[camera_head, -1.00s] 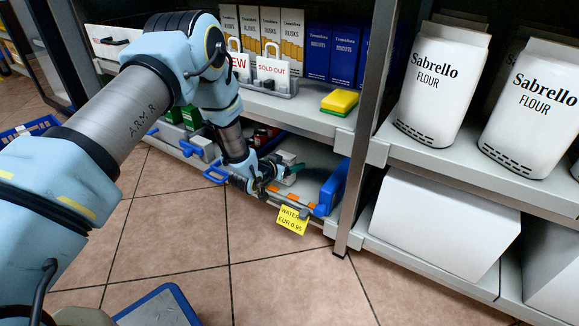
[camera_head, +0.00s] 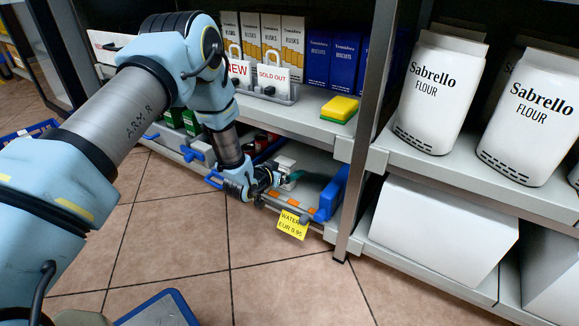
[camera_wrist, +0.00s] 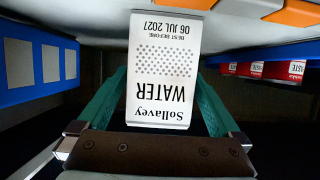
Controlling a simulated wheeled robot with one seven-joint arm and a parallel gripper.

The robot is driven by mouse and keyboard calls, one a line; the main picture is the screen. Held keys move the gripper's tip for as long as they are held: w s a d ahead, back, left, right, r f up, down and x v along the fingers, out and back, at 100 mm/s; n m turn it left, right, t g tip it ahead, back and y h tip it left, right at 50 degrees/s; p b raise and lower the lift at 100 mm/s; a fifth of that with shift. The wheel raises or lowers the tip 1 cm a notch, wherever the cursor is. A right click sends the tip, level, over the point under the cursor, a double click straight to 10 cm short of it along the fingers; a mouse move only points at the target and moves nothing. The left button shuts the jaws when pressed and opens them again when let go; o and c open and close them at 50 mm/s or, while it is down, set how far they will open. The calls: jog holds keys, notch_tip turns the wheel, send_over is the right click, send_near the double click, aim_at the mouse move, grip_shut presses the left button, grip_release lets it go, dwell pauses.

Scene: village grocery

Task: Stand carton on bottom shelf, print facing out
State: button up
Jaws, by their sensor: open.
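The water carton (camera_wrist: 163,70) is white, with "Sollavey WATER" and a date printed on the face towards the wrist camera. That print appears upside down in the wrist view. My gripper (camera_wrist: 162,78) is open, with one teal finger on each side of the carton. I cannot tell whether either finger touches it. In the head view my gripper (camera_head: 288,180) is low at the front of the bottom shelf (camera_head: 318,166), and the white carton (camera_head: 284,163) shows partly behind it. The carton's base is not clear in either view.
A blue block (camera_head: 331,193) stands right of my gripper, by the shelf post (camera_head: 362,150). Orange markers and a yellow water price tag (camera_head: 292,224) are at the shelf front. The upper shelf (camera_head: 310,118) is overhead.

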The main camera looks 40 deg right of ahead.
jog(key=p+v, duration=0.3)
jog(key=v, duration=0.7)
jog(key=w+a+r+n+t+y, duration=0.4)
jog(key=w+a+r, duration=0.4)
jog(key=w+a, duration=0.5)
jog(key=w+a+r+n+g+y, duration=0.1)
jog(key=a+r+n+y, duration=0.15)
jog(key=a, duration=0.55)
jog(key=w+a+r+n+g+y, duration=0.1)
jog(key=a+r+y, duration=0.25)
jog(key=a, duration=0.55)
jog(key=s+a+r+n+g+y, duration=0.1)
jog(key=s+a+r+n+g, duration=0.1)
jog(key=s+a, duration=0.5)
jog(key=s+a+r+n+g+y, duration=0.1)
jog(key=s+a+r+n, duration=0.3)
jog(key=s+a+r, duration=0.3)
jog(key=a, duration=0.4)
jog(key=shift+s+g+y, duration=0.35)
jog(key=shift+g+y, duration=0.05)
jog(key=shift+a, duration=0.15)
